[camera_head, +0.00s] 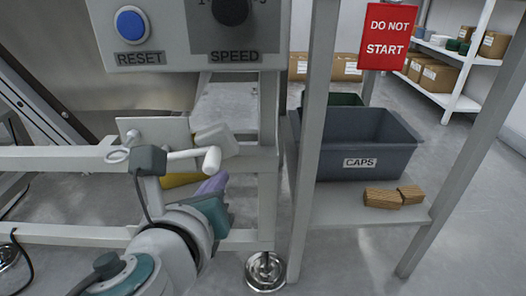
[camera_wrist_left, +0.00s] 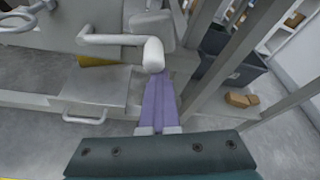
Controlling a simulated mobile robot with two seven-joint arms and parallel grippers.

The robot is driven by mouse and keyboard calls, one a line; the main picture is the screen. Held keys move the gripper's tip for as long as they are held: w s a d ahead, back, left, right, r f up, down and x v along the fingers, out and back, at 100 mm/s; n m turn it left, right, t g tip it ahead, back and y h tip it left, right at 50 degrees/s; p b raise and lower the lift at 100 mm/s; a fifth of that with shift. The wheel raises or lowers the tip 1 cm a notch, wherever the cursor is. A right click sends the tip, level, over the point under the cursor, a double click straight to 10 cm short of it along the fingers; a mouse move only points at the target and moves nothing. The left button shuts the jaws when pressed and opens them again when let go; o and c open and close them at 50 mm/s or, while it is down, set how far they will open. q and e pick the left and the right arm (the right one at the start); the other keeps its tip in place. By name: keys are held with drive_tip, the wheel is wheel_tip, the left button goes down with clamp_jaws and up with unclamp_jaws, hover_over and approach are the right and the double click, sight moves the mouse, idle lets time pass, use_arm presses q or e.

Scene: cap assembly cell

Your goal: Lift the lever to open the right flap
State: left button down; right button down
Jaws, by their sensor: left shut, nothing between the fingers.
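The lever is a white bent bar with a thick rounded end (camera_head: 211,159), on the machine's front frame; in the left wrist view its end (camera_wrist_left: 153,55) points toward me. A pale plate (camera_head: 155,130) stands behind it; I cannot tell whether this is the right flap. My left gripper (camera_head: 217,180), with purple fingers, is just below the lever's end. In the left wrist view its fingers (camera_wrist_left: 156,80) are together and empty, with tips close under the lever's end; I cannot tell if they touch. My right gripper is not in view.
A white frame rail (camera_head: 60,158) and an upright post (camera_head: 268,200) flank the lever. A control panel with a blue RESET button (camera_head: 132,24) hangs above. A grey CAPS bin (camera_head: 360,140) and brown blocks (camera_head: 382,198) are on a shelf to the right.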

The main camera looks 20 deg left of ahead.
sight(215, 153)
use_arm(q)
drive_tip(key=shift+a+r+n, duration=0.3)
drive_tip(key=shift+r+n, duration=0.1)
drive_tip(key=shift+r, duration=0.3)
drive_tip(key=shift+w+a+r+n+t+h+p, duration=0.2)
drive_tip(key=shift+r+n+p, duration=0.15)
drive_tip(key=shift+r+n, duration=0.15)
drive_tip(key=shift+w+a+r+n+t+h+p, duration=0.1)
drive_tip(key=shift+a+r+n+t+h+p, duration=0.1)
drive_tip(key=shift+r+n+p, duration=0.2)
drive_tip(key=shift+s+a+r+n+t+h, duration=0.1)
drive_tip(key=shift+a+r+n+t+h, duration=0.1)
drive_tip(key=shift+r+n, duration=0.25)
drive_tip(key=shift+s+a+r+n+t+h, duration=0.1)
drive_tip(key=shift+a+r+n+h, duration=0.1)
drive_tip(key=shift+r+n, duration=0.25)
